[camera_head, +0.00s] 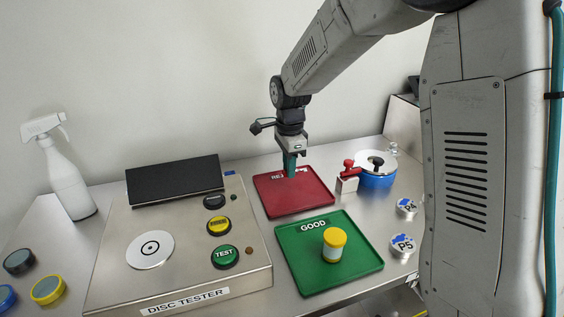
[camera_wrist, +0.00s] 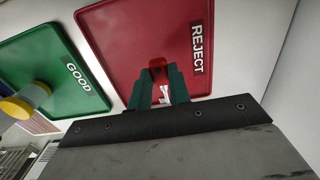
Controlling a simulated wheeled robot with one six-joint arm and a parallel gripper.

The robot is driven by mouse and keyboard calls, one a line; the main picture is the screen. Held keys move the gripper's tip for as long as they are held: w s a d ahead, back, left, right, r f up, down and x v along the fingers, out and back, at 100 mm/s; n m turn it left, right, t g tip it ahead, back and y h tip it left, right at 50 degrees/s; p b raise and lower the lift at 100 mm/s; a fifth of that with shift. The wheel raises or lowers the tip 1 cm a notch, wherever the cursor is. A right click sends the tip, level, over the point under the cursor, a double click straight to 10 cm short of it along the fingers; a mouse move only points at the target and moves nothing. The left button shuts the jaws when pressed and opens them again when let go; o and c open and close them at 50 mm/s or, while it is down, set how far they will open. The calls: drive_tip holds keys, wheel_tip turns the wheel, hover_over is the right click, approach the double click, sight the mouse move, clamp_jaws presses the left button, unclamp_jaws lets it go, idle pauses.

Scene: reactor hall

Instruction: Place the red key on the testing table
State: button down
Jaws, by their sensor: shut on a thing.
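My gripper (camera_wrist: 160,85) has green fingers and is shut on the red key (camera_wrist: 157,66). The key's red part shows between the fingertips, with a pale piece (camera_wrist: 165,92) nearer the palm. In the head view my gripper (camera_head: 290,170) points down over the far part of the red REJECT tray (camera_head: 285,207), and the key cannot be made out there. Whether the key touches the tray is unclear. The testing table (camera_head: 190,304) is taken to be the steel surface with the DISC TESTER box (camera_head: 110,270) on it.
A green GOOD tray (camera_head: 310,280) holds a yellow-capped jar (camera_head: 334,245). A white block with a red handle (camera_head: 348,178) and a blue pot (camera_head: 377,178) stand right of the red tray. P4 (camera_head: 407,206) and P5 (camera_head: 403,245) discs lie at right. A spray bottle (camera_head: 65,175) stands left.

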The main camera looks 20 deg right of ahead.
hover_over(273, 169)
drive_tip(key=shift+f, duration=2.25)
drive_tip(key=c, duration=1.6)
unclamp_jaws()
drive_tip(key=shift+f, duration=0.15)
